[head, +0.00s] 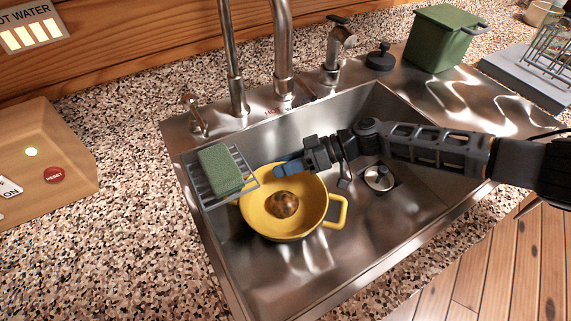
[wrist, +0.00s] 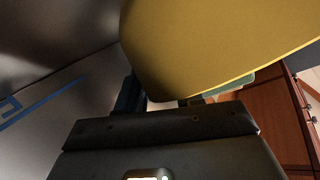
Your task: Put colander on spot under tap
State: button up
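The yellow colander (head: 257,223) is in the sink at its left side, with a round brown item (head: 284,204) inside. My gripper (head: 288,169) is at the colander's back rim, its fingers pointing left in the head view. In the wrist view the colander's wall (wrist: 215,45) fills the space between the fingers (wrist: 165,97), which appear shut on it. I cannot tell whether the colander's base touches the sink floor. The tap (head: 283,60) rises behind the sink. A blue outline (wrist: 45,103) on the sink floor shows in the wrist view.
A wire rack (head: 215,190) with a green sponge (head: 220,168) sits on the sink's left edge, close beside the colander. A drain strainer (head: 379,178) lies to the right under my arm. A green bin (head: 437,38) stands at the back right. The sink's front floor is clear.

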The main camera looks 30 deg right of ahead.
jog(key=b+v, duration=0.3)
jog(key=v, duration=0.9)
jog(key=shift+o, duration=0.2)
dwell(0.8)
